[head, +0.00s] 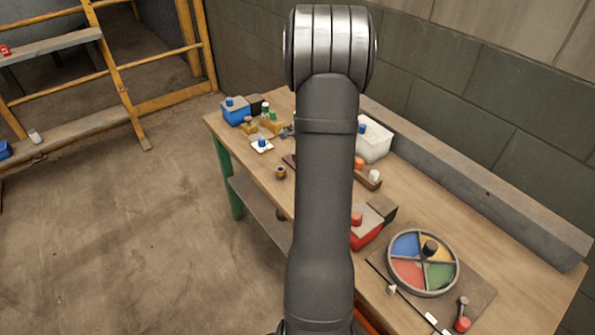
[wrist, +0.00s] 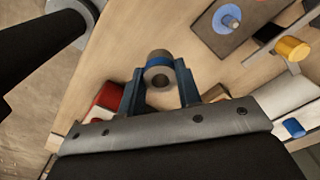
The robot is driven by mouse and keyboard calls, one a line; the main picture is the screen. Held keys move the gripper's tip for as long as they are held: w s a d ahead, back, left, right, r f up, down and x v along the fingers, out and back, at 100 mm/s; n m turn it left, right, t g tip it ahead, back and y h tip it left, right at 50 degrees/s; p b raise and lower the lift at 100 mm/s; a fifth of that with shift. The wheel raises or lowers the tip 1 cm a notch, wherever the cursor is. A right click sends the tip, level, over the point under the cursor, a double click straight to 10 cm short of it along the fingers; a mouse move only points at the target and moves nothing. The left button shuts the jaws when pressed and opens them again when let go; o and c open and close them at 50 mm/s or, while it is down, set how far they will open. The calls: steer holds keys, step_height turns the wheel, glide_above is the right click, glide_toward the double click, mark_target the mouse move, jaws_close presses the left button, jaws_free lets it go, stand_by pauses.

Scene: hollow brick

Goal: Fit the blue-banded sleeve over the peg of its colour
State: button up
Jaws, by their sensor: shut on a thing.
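In the wrist view my gripper (wrist: 158,80) is shut on a grey-brown sleeve with a blue band (wrist: 158,64), its dark hole facing the camera. The table lies beyond it; I cannot tell how high the sleeve is. A blue round piece with a pale centre (wrist: 228,18), perhaps the blue peg, is on a dark grey plate at the upper right, apart from the sleeve. In the head view my arm hides the middle of the table, and I cannot make out the gripper. A small white plate with a blue knob (head: 262,145) stands on the table's left part.
In the wrist view a yellow cylinder (wrist: 292,49) is at right and a red box (wrist: 105,99) at left. In the head view a four-colour round tray (head: 388,262), a white box (head: 376,145) and a blue box (head: 236,113) stand on the table (head: 482,245).

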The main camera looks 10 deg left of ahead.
steer(key=w+a+r+n, duration=0.1)
steer(key=w+a+r, duration=0.15)
steer(key=w, duration=0.85)
steer(key=shift+w+f, duration=0.1)
steer(key=shift+f, duration=2.7)
steer(key=shift+f, duration=2.15)
steer(key=o, duration=1.1)
step_height(320, 180, up, 17)
steer(key=shift+r, duration=0.2)
